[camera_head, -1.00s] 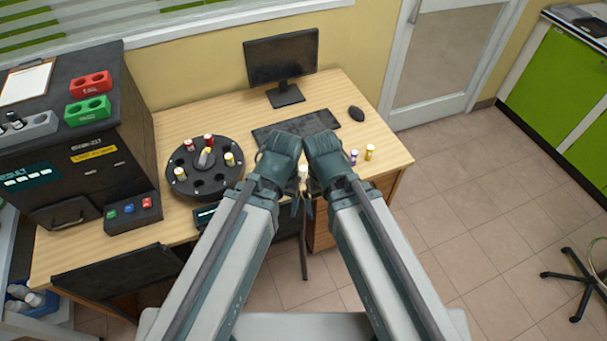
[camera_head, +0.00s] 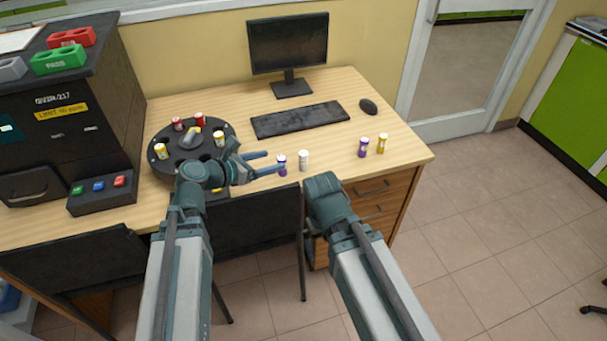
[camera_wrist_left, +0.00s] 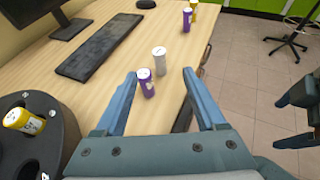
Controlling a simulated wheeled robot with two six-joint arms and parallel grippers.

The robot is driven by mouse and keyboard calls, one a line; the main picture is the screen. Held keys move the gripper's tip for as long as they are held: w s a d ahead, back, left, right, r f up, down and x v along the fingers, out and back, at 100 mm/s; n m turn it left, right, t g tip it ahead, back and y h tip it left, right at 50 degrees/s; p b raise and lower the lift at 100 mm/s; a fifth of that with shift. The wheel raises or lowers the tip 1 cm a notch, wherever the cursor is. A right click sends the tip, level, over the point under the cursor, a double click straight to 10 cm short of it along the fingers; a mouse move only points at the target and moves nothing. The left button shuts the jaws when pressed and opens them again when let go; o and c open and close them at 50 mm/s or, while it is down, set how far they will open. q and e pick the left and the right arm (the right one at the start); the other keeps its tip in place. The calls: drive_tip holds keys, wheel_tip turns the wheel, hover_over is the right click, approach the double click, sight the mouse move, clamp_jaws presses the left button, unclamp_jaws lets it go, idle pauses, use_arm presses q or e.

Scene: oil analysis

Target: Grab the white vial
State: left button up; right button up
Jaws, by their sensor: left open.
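The white vial (camera_head: 304,160) stands upright on the wooden desk; it also shows in the left wrist view (camera_wrist_left: 159,61). A purple vial with a white cap (camera_head: 282,165) stands close beside it, nearer my left gripper (camera_head: 272,162). My left gripper is open, low over the desk, pointing at both vials. In the left wrist view the purple vial (camera_wrist_left: 146,83) is near the left fingertip, and the white vial is a little farther out, between the finger lines. Nothing is held. My right arm hangs at the desk's front edge; its fingers (camera_head: 308,222) show too little to judge.
Another purple vial (camera_head: 363,147) and a yellow vial (camera_head: 382,143) stand at the right. The black round carousel (camera_head: 160,136) with several vials is at the left. A keyboard (camera_head: 300,119), mouse (camera_head: 369,107) and monitor (camera_head: 288,45) are behind. A dark chair (camera_head: 258,217) stands in front.

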use_arm(q)
drive_tip(key=b, duration=0.3)
approach(302, 154)
drive_tip(key=w+d, duration=0.2)
drive_tip(key=shift+w+d+f, duration=0.3)
drive_tip(key=shift+d+f, duration=0.1)
drive_tip(key=shift+f, duration=0.05)
drive_tip(key=shift+w+f, duration=0.1)
drive_tip(key=b+x, duration=0.1)
drive_tip(key=x, duration=0.1)
drive_tip(key=b+x, duration=0.1)
drive_tip(key=x, duration=0.1)
drive_tip(key=shift+f+b, duration=0.35)
drive_tip(key=shift+b, duration=0.05)
drive_tip(key=shift+w+d+f, duration=0.1)
drive_tip(key=shift+w+d, duration=0.2)
drive_tip(key=shift+d, duration=0.05)
drive_tip(key=shift+c, duration=0.2)
clamp_jaws()
